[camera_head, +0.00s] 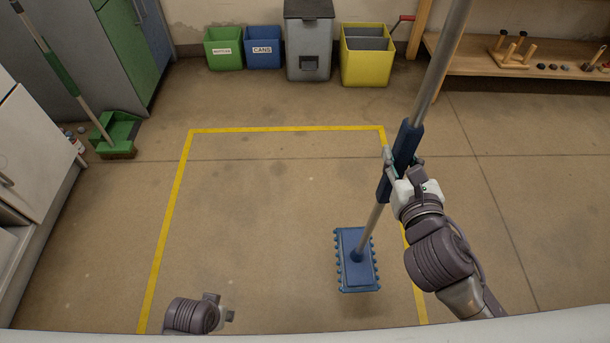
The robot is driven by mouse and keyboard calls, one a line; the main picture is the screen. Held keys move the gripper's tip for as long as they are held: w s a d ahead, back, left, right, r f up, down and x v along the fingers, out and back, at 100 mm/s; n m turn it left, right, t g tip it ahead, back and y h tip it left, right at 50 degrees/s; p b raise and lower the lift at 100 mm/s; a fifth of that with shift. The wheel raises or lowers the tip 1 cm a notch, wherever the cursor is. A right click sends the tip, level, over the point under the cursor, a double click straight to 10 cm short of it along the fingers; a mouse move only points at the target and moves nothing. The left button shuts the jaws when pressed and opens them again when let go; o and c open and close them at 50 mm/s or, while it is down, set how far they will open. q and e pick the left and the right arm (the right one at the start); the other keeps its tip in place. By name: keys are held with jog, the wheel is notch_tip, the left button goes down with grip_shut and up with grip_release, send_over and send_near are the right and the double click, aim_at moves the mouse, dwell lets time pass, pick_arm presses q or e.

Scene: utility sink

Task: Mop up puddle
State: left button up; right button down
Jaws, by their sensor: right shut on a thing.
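A mop with a blue flat head (357,260) and a long grey handle (444,57) with blue grip sleeves stands tilted, its top leaning to the right and out of view. My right gripper (402,168) is shut on the blue sleeve of the handle. The mop head is at or close to the floor, inside the right side of the yellow floor outline (283,129). My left gripper (226,314) shows only partly at the bottom edge, apart from the mop; its fingers cannot be made out. No clear puddle can be made out on the floor.
Green (224,50), blue (263,48), grey (308,45) and yellow (366,58) bins stand along the back wall. A green broom and dustpan (117,134) are at the left by the cabinets. A wooden shelf (520,60) is at the back right. The outlined floor is mostly clear.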

pick_arm(q)
jog(key=s+a+f+g+p, duration=0.1)
jog(key=s+f+p, duration=0.3)
jog(key=s+f, duration=0.5)
jog(key=s+a+f+p, duration=0.2)
jog(key=s+f+p, duration=0.3)
jog(key=s, duration=0.5)
jog(key=shift+s+a+f+g, duration=0.15)
jog(key=shift+a+f+g, duration=0.05)
jog(key=shift+f+g, duration=0.25)
